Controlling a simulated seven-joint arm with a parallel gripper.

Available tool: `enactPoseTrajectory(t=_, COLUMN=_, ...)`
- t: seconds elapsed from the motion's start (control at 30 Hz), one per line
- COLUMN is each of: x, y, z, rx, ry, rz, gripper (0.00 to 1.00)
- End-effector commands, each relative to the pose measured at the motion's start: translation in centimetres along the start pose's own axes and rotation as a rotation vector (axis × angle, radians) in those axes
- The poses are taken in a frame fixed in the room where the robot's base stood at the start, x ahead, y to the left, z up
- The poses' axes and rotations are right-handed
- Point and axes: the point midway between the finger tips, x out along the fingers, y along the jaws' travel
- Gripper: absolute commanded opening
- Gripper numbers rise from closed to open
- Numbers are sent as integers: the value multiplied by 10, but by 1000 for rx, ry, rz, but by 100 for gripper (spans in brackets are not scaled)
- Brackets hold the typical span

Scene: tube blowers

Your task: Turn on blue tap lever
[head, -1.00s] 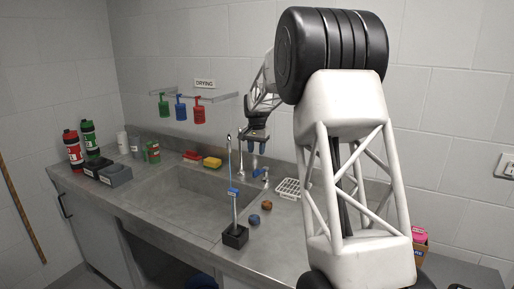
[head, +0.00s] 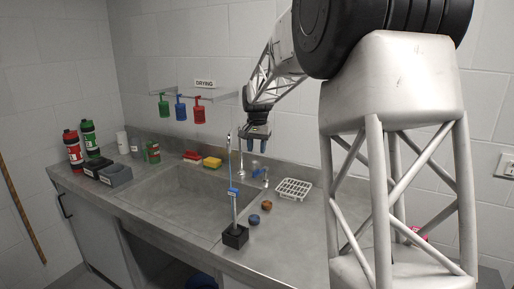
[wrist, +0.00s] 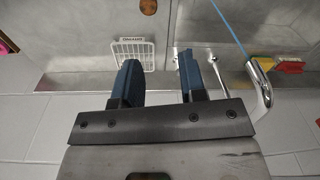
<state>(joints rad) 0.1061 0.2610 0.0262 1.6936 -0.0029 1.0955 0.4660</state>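There the metal tap spout (wrist: 260,85) is just right of the fingers. I cannot make out the blue lever in the wrist view; the right finger may hide it.
A white drying rack (head: 293,189) lies right of the tap. A black-based upright stand (head: 235,236) with a blue label is at the sink's front right. Blue (head: 254,219) and brown (head: 267,205) round pieces lie nearby.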

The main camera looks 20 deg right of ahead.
Motion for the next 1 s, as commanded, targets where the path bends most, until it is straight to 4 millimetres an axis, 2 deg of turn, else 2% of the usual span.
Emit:
enactPoseTrajectory(t=0.3, x=-11, y=7, z=22, rx=-24, ry=7, rz=-3, gripper=38)
enactPoseTrajectory(t=0.77, x=-13, y=9, z=27, rx=-30, ry=8, rz=-4, gripper=38)
enactPoseTrajectory(t=1.0, x=-6, y=8, z=22, rx=-26, ry=20, rz=-26, gripper=3)
